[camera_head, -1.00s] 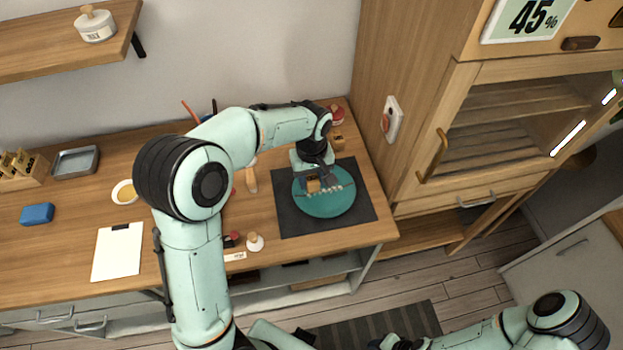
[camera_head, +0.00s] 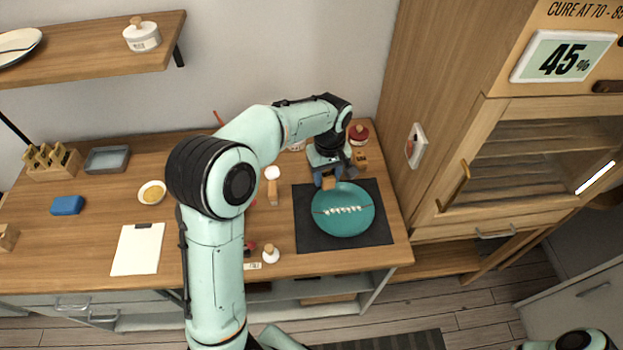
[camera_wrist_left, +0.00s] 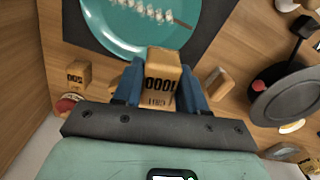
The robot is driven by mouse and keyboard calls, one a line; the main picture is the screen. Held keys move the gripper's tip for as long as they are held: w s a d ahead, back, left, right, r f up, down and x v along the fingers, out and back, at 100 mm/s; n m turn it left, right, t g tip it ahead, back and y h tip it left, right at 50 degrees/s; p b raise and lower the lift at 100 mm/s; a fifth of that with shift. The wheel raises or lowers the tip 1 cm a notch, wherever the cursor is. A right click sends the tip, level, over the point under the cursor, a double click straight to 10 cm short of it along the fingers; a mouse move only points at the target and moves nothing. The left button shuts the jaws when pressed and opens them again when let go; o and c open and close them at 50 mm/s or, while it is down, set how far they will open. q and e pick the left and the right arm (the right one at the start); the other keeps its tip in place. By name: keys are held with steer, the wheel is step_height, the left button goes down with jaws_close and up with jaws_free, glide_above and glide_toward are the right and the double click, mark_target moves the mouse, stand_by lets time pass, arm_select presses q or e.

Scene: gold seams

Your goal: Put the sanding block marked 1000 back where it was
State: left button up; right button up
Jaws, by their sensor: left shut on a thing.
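My left gripper (camera_head: 327,180) is shut on the sanding block marked 1000 (camera_wrist_left: 160,68), a small tan block with black print. In the left wrist view it sits between the two blue fingers (camera_wrist_left: 160,88). In the head view the block (camera_head: 328,184) is at the far rim of the teal plate (camera_head: 358,222), with the gripper above it. I cannot tell how high it is held. The plate, with a row of pale bits along a seam, lies on a dark mat (camera_head: 312,238). My right gripper is out of view.
Another block marked 500 (camera_wrist_left: 77,75) stands behind the mat, near a red-lidded jar (camera_head: 358,133). A wooden piece (camera_head: 272,194) lies left of the mat. A tall wooden cabinet (camera_head: 440,120) borders the bench at right. The bench around the clipboard (camera_head: 138,248) has free room.

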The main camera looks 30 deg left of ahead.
arm_select(q)
steer(key=w+a+r+n+p, duration=0.2)
steer(key=w+a+r+n, duration=0.35)
steer(key=a+r, duration=0.45)
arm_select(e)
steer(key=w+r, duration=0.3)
arm_select(q)
steer(key=b, duration=0.2)
glide_above(301, 173)
steer(key=shift+n, duration=0.45)
step_height(301, 173, down, 14)
steer(key=shift+f, duration=2.9)
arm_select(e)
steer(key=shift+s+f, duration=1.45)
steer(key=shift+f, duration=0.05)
arm_select(q)
steer(key=shift+f, duration=0.1)
steer(key=o, duration=0.9)
steer(key=shift+o, duration=0.2)
